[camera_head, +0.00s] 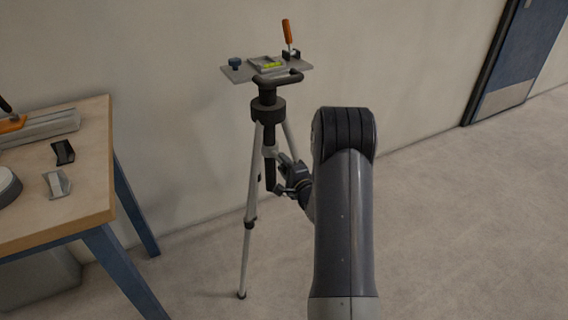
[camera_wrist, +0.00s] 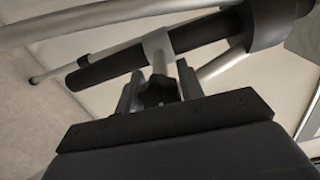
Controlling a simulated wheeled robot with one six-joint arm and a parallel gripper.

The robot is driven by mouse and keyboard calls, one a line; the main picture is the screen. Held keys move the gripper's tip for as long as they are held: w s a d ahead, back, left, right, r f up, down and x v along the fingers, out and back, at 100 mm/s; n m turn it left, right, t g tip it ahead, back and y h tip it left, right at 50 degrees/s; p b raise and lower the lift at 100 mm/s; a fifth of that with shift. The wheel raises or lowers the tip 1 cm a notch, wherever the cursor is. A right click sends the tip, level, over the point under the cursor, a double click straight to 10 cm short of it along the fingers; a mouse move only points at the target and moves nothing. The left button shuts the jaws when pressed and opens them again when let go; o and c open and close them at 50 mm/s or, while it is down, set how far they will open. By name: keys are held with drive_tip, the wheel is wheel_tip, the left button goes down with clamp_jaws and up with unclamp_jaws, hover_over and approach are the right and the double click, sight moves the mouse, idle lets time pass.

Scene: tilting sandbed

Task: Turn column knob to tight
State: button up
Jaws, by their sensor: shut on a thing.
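The tripod (camera_head: 247,215) stands on the floor near the wall, its dark center column (camera_head: 270,172) running down between the legs. The column also crosses the wrist view (camera_wrist: 110,68) at a slant, with a grey collar (camera_wrist: 157,47) around it. The column knob (camera_wrist: 158,92) is a dark lobed knob below the collar in the wrist view. My gripper (camera_wrist: 160,85) is shut on the knob, one finger on each side of it. In the head view my gripper (camera_head: 288,180) reaches the column from the right. Any mark for tight is not visible.
A wooden table (camera_head: 75,200) with blue legs stands at the left. The floor at the right is clear, up to a blue door.

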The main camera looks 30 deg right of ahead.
drive_tip(key=shift+m, duration=0.7)
drive_tip(key=o, duration=1)
drive_tip(key=shift+s, duration=0.15)
drive_tip(key=s+p, duration=0.1)
drive_tip(key=s, duration=0.9)
drive_tip(key=shift+s+d+p, duration=0.2)
drive_tip(key=shift+s+p, duration=0.1)
drive_tip(key=shift+p, duration=0.1)
drive_tip(key=w, duration=0.5)
drive_tip(key=w+b, duration=0.1)
drive_tip(key=w, duration=0.4)
drive_tip(key=shift+w+a+b, duration=0.2)
drive_tip(key=shift+w+b, duration=0.1)
drive_tip(key=shift+w, duration=0.1)
